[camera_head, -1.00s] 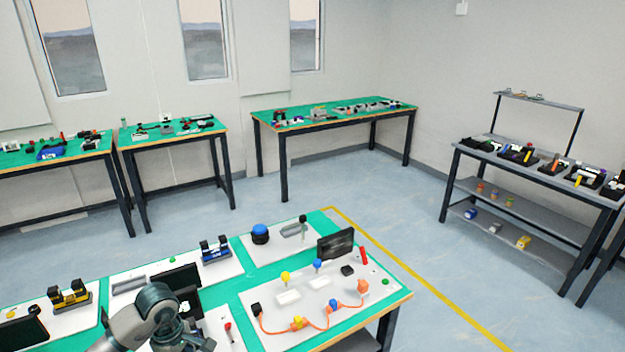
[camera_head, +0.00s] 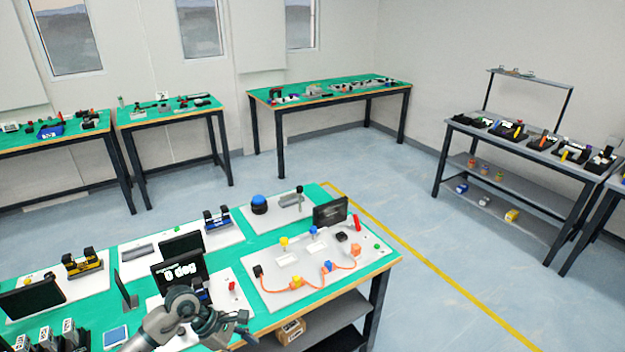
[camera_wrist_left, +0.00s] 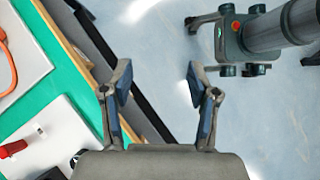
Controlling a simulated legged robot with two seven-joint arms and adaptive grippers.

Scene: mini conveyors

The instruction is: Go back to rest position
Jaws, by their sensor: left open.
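My left gripper (camera_head: 222,332) is at the bottom of the head view, over the front edge of the green-topped table (camera_head: 222,270). In the left wrist view its two fingers (camera_wrist_left: 160,88) are apart with nothing between them. Below them are the table's front edge and the pale floor. My right gripper is not in view.
The table bears a white board with an orange cable (camera_head: 340,266), a screen reading "0 deg" (camera_head: 180,274) and a black panel (camera_head: 330,211). A cardboard box (camera_head: 291,331) sits on the lower shelf. Open floor (camera_head: 440,250) lies to the right.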

